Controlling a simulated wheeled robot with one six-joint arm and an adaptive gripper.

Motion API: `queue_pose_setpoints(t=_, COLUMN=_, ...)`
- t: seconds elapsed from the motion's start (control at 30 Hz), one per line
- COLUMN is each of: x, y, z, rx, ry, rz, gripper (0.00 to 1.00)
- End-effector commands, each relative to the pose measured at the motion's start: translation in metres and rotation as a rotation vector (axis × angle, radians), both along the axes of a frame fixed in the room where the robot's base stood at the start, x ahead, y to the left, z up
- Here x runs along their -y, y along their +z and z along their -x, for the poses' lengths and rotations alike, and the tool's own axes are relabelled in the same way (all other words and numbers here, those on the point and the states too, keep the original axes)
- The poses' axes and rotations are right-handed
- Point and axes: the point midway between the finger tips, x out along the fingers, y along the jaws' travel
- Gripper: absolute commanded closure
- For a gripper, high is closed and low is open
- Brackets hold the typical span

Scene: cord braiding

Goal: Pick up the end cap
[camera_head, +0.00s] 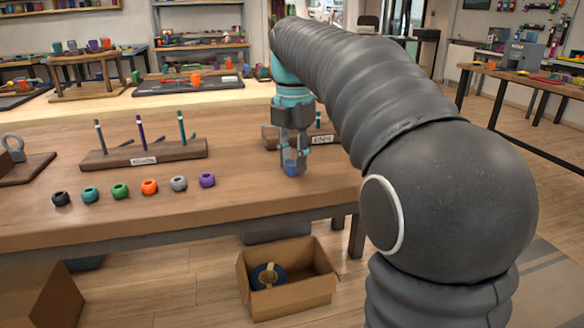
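My gripper (293,168) points down over the right part of the wooden workbench (240,195), its fingertips at or just above the top. A small blue piece (291,170), which looks like an end cap, shows between the fingertips. Whether the fingers press on it cannot be told, nor whether it touches the bench.
A labelled wooden stand (145,155) with upright coloured rods is behind the row. A second labelled stand (322,137) is behind my gripper, partly hidden by my arm. A cardboard box (290,294) holding a roll (267,277) is on the floor. The bench front is clear.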

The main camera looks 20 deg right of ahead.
Motion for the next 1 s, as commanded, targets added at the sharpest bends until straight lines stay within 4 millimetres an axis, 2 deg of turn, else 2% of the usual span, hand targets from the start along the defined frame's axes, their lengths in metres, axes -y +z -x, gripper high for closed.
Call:
queue_pose_setpoints(t=0.37, x=0.0, y=0.003, z=0.0, rx=0.0, ry=0.0, rz=0.0, gripper=0.86)
queue_pose_setpoints(t=0.57, x=0.0, y=0.022, z=-0.001, rx=0.001, ry=0.0, rz=0.0, gripper=0.86)
queue_pose_setpoints(t=0.67, x=0.0, y=0.042, z=-0.001, rx=0.004, ry=0.0, rz=0.0, gripper=0.86)
queue_pose_setpoints(t=1.0, x=0.07, y=0.086, z=0.023, rx=0.002, ry=-0.005, rz=0.001, gripper=0.86)
